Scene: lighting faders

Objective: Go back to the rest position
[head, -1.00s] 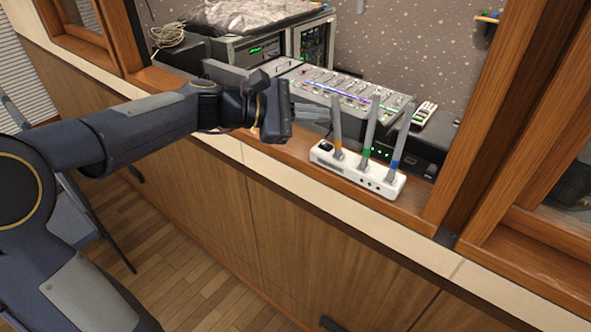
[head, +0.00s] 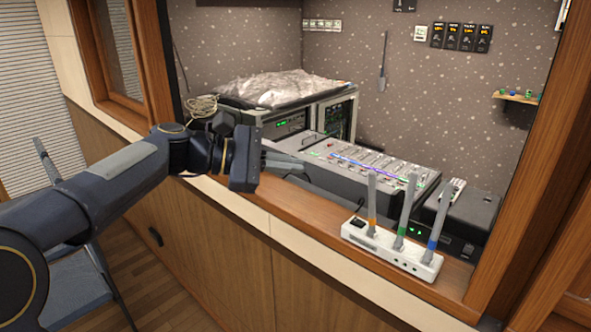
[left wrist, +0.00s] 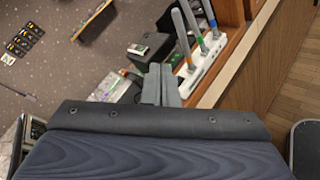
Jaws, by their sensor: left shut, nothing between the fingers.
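My left gripper (head: 288,161) is shut and empty. It reaches through the window opening at the left end of the fader console (head: 372,172), in front of it in the head view; I cannot tell whether they touch. In the left wrist view the shut fingers (left wrist: 160,86) point toward the console (left wrist: 113,86), which is partly hidden behind the gripper body. A white box with three upright grey levers (head: 392,250), banded orange, green and blue, stands on the wooden sill to the right of the gripper. My right gripper is not in view.
The wooden sill (head: 305,217) runs along the opening, with a window post (head: 535,165) at the right. Behind are a rack unit (head: 293,122) under a plastic cover (head: 275,90) and a black box (head: 465,215). A chair (head: 62,270) stands at the lower left.

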